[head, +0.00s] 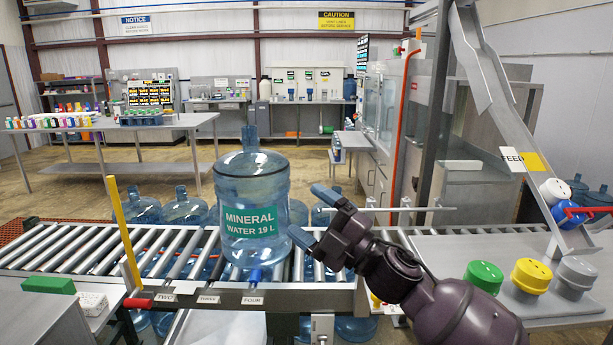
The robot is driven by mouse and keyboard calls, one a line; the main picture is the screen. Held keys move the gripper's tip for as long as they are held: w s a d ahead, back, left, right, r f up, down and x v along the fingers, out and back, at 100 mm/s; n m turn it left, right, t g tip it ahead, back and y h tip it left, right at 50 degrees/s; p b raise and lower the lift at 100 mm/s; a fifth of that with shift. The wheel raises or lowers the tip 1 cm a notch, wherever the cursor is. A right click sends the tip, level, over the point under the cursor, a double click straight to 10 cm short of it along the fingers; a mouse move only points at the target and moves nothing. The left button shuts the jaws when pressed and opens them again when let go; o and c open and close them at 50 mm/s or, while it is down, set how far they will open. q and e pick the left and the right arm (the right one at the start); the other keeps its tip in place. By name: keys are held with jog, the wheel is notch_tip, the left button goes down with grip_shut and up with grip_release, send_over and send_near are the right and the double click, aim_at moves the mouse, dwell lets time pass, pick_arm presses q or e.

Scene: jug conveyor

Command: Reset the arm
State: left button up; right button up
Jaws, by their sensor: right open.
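My right arm reaches in from the lower right, and my right gripper (313,216) is open and empty. Its two blue-grey fingertips are spread just right of a large blue water jug (252,205). The jug stands upright on the roller conveyor near the label FOUR and bears a green label reading MINERAL WATER 19 L. In this view the lower fingertip lies at the jug's right edge; I cannot tell whether it touches. My left gripper is not in view.
The roller conveyor (95,250) crosses the front, with a yellow post (124,232) at left. More jugs (185,208) stand behind and below it. Green, yellow (531,275) and grey caps sit on the right table, below a FEED chute (510,110). Air above the conveyor's left part is free.

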jog(key=s+d+f+m+t+h, duration=0.2)
jog(key=d+f+m+t+h, duration=0.1)
jog(key=d+f+m+h, duration=0.65)
jog(key=s+d+f+m+t+h, duration=0.15)
jog(key=d+f+m+h, duration=0.5)
jog(key=f, duration=0.65)
jog(key=s+d+f+m+g+h, duration=0.2)
jog(key=s+d+f+m, duration=0.3)
jog(key=s+f, duration=0.5)
jog(key=s+d+f+m+g+h, duration=0.1)
jog(key=s+d+f+m, duration=0.3)
jog(key=s+f, duration=0.7)
jog(key=shift+s+d+m+g+h, duration=0.4)
jog(key=shift+s+d+g, duration=0.45)
jog(key=shift+s+d, duration=0.15)
